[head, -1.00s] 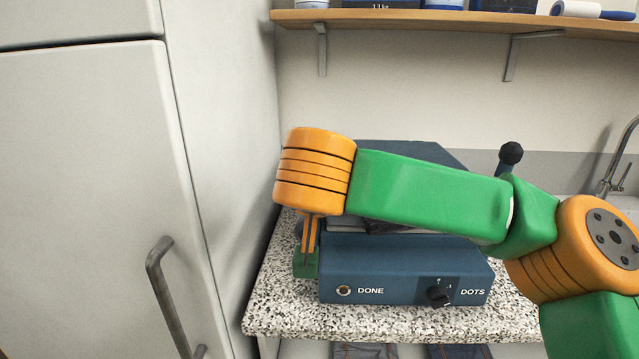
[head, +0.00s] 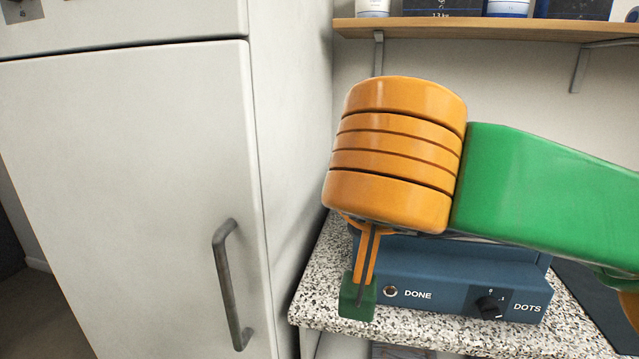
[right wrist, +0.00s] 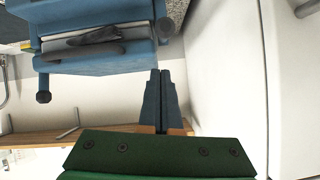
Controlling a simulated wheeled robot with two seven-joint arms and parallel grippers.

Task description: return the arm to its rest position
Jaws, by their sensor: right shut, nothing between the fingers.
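My right arm comes in from the right in the head view, with a green link and a large orange joint in front of the blue press. Its small green hand block hangs beside the press's left front corner. In the right wrist view my right gripper (right wrist: 160,74) has its two dark fingers together, with nothing between them. The blue press (head: 455,285), marked DONE and DOTS, is partly hidden behind my arm. In the right wrist view the press (right wrist: 95,62) appears apart from the fingertips, with a dark item on its pale plate. My left gripper is not in view.
A tall white cabinet (head: 130,160) with a grey handle (head: 228,285) stands close left of the arm. The speckled worktop (head: 325,290) carries the press. A wooden shelf (head: 480,29) with containers runs above. Open floor shows at far left.

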